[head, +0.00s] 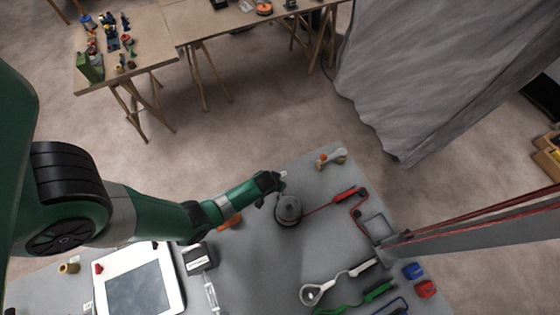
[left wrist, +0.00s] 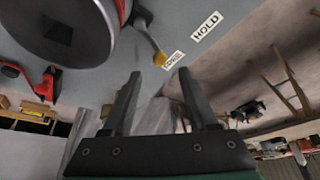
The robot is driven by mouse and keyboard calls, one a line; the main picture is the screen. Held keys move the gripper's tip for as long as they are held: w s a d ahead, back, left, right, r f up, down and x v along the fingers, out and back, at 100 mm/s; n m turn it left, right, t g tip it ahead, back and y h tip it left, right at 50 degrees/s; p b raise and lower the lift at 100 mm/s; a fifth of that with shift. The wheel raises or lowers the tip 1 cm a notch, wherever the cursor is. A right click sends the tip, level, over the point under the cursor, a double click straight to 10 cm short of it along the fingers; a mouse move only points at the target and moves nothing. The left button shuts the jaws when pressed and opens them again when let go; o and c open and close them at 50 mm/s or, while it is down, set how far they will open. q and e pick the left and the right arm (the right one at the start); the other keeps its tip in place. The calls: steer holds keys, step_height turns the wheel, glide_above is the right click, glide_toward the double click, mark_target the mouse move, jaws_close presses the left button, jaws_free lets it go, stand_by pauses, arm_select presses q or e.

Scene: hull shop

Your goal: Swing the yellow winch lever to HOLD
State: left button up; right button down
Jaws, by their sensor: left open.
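The winch (head: 288,208) is a round grey drum on the grey bench, with a red line running right from it. In the left wrist view the drum (left wrist: 62,28) fills the upper left. Its metal lever (left wrist: 146,38) ends in a yellow knob (left wrist: 159,59), which lies by a white label (left wrist: 173,60) too small to read surely. The HOLD label (left wrist: 207,26) is up and right of the knob. My left gripper (left wrist: 158,74) is open, its fingertips on either side of and just short of the knob; it also shows in the head view (head: 272,183) beside the drum.
A red handle (head: 345,194), an orange-tipped fitting (head: 331,157), a tablet (head: 138,290), a dark box (head: 198,258) and a shackle-like tool (head: 312,294) lie on the bench. A grey beam with red edging (head: 480,232) crosses the right side.

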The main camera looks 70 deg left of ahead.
arm_select(q)
steer(key=b+x, duration=0.2)
steer(key=x, duration=0.4)
steer(key=shift+w+a+f, duration=0.1)
steer(key=shift+f, duration=0.05)
arm_select(e)
step_height(320, 180, down, 4)
steer(key=shift+r, duration=0.15)
arm_select(q)
steer(key=shift+c, duration=0.2)
jaws_close()
